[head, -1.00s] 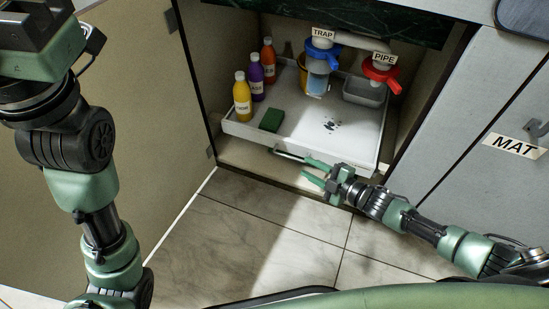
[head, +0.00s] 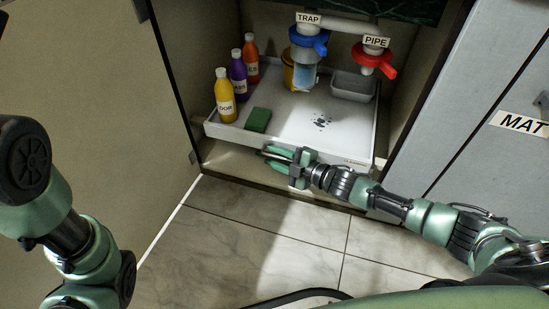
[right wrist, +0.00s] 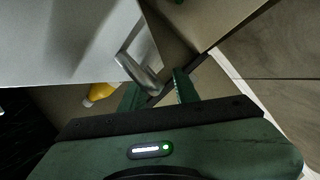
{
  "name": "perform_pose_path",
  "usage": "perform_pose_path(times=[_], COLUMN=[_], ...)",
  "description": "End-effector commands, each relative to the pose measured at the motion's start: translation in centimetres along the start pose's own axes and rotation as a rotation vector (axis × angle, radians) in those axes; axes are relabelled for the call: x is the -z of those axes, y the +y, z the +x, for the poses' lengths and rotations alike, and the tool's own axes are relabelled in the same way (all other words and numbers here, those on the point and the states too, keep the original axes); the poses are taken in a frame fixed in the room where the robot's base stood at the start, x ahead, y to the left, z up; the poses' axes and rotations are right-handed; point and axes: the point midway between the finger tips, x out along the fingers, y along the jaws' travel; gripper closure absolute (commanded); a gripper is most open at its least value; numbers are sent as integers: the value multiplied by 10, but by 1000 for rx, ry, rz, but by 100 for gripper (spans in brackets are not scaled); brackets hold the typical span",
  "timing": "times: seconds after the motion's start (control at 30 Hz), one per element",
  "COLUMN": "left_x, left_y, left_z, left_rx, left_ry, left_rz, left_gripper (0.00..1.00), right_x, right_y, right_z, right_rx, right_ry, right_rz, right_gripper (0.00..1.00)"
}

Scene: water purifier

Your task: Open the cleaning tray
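The white cleaning tray (head: 345,107) sits inside the open cabinet under the sink, with a low front wall. Its handle is a metal bar on the front wall, mostly hidden behind my right gripper in the head view. The handle (right wrist: 135,68) shows clearly in the right wrist view. My right gripper (head: 276,154) is at the tray's front, beside the handle. In the right wrist view its two fingers (right wrist: 157,92) are apart, with the handle's near end at the gap between them. I cannot tell whether they touch it. My left gripper is out of view.
Yellow (head: 225,96), purple (head: 239,75) and orange (head: 251,60) bottles, a green sponge (head: 258,120) and a grey bin (head: 352,87) are on the tray. A blue-handled trap (head: 308,45) and red-handled pipe valve (head: 374,61) hang above. Tiled floor (head: 265,225) in front is clear.

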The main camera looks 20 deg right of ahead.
Motion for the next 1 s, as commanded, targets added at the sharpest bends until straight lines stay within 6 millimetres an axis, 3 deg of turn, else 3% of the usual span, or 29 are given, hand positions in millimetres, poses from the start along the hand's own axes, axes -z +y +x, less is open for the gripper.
perform_pose_path(times=[0.13,0.23,0.27,1.0], left_x=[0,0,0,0], left_y=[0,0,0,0], left_z=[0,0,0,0], left_rx=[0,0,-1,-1], left_ry=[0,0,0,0], left_rz=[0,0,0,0], left_gripper=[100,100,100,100], right_x=[0,0,0,0], right_y=[0,0,0,0], right_z=[0,0,0,0], right_rx=[0,0,0,1], right_ry=[0,0,0,0], right_rz=[1,1,1,1], right_gripper=[69,97,100,100])
